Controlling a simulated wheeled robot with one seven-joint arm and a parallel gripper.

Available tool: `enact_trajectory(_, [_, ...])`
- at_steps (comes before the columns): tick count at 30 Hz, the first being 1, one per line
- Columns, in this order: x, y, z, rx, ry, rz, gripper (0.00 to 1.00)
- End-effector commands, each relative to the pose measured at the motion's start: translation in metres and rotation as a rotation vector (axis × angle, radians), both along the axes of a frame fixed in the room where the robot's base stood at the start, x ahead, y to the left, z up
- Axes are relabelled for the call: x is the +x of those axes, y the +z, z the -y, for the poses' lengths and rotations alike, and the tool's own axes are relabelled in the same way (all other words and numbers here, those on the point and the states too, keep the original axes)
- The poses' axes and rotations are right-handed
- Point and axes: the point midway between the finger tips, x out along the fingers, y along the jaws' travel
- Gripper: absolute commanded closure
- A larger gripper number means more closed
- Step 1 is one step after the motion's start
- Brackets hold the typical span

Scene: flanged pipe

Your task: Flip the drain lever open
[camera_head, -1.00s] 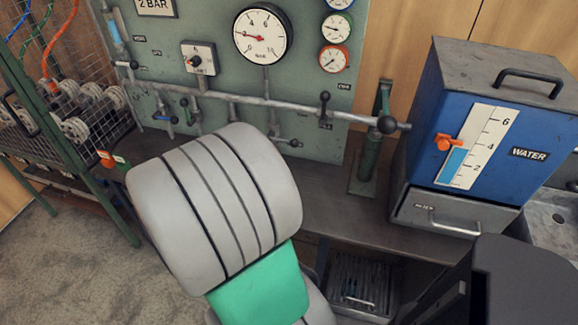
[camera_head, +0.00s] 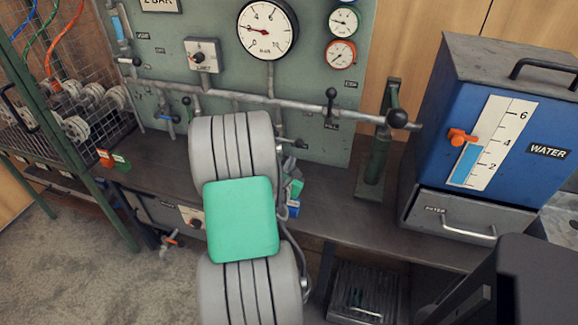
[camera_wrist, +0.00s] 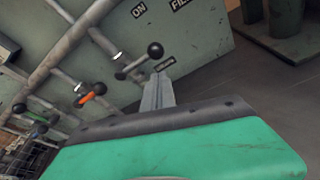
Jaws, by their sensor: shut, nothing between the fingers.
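In the wrist view my gripper (camera_wrist: 160,79) is shut and empty, its grey fingers pointing toward the panel. The fingertips are just below a short lever with a black ball end (camera_wrist: 155,50), which sticks out sideways from a grey pipe. A small label beside it is too blurred to read surely, so I cannot confirm it is the drain lever. Whether the fingertips touch the lever is unclear. In the head view this black-ended lever (camera_head: 299,143) shows low on the green panel, just right of my arm.
An orange-handled lever (camera_wrist: 92,93) is left of my fingers in the wrist view. A horizontal pipe (camera_head: 285,103) with several levers crosses the panel. A green post (camera_head: 377,155) and blue water tank (camera_head: 440,135) stand right. The dark bench (camera_head: 330,205) has bare room before the post.

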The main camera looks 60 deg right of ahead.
Motion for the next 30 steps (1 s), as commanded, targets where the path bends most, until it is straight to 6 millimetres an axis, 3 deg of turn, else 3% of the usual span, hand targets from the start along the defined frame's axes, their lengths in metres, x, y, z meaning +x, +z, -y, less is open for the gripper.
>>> enact_trajectory(3, [0.005, -0.006, 0.024, 0.001, -0.004, 0.002, 1.00])
enact_trajectory(10, [0.012, -0.013, 0.050, 0.002, -0.002, 0.000, 1.00])
enact_trajectory(30, [0.013, -0.007, 0.052, -0.006, 0.001, -0.045, 1.00])
